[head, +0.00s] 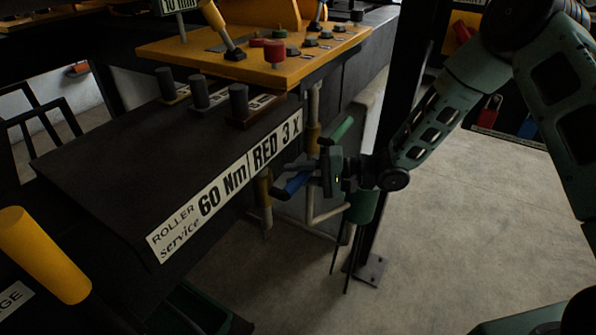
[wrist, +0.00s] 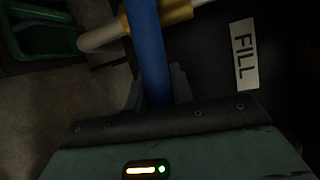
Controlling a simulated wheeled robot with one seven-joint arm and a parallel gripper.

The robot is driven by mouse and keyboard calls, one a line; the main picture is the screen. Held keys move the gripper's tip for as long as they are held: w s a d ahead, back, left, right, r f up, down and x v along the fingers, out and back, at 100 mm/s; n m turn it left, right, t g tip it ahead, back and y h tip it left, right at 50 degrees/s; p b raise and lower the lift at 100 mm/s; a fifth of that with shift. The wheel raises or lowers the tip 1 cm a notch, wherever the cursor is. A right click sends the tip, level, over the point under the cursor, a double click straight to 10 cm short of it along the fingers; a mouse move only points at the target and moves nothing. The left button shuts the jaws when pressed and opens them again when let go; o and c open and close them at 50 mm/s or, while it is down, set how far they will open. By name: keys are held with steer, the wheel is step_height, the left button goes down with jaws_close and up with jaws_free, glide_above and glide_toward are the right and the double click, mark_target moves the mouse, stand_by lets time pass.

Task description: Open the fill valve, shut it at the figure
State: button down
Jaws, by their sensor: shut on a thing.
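The blue lever (head: 293,187) of the fill valve is below the front edge of the dark bench. It also shows in the wrist view (wrist: 150,50), running from the top edge down between my fingers. My gripper (head: 305,178) is shut on this lever. A yellow valve body (wrist: 176,12) with a pale pipe (wrist: 104,36) lies behind the lever. A white label reading FILL (wrist: 244,55) is to its right. In the head view my gripper partly hides the valve. How far the valve is turned, and any level it feeds, I cannot tell.
The dark bench (head: 120,170) carries a sign (head: 228,186) reading "60 Nm RED 3 X". A yellow control panel (head: 250,62) is above. A dark post (head: 396,120) stands behind my arm. The floor at right is clear.

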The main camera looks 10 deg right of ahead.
steer(key=shift+s+a+f+m+y+b, duration=0.25)
steer(key=shift+f+m+y+b, duration=0.2)
steer(key=shift+f+m, duration=0.5)
steer(key=shift+s+a+f+m+y+b, duration=0.15)
steer(key=shift+s+f+m+y+b, duration=0.35)
steer(key=shift+m, duration=0.75)
steer(key=shift+s+a+f+m+y+b, duration=0.1)
steer(key=shift+a+f+m+y+b, duration=0.15)
steer(key=shift+f+m+y, duration=0.55)
steer(key=shift+f+m+h, duration=0.2)
steer(key=shift+m+h, duration=0.05)
steer(key=shift+m, duration=0.05)
steer(key=c, duration=1.2)
jaws_free()
steer(key=shift+d, duration=0.1)
steer(key=b+v, duration=0.3)
steer(key=v, duration=1.4)
steer(key=shift+s+f+b, duration=0.15)
steer(key=shift+s+b, duration=0.05)
steer(key=shift+b, duration=0.2)
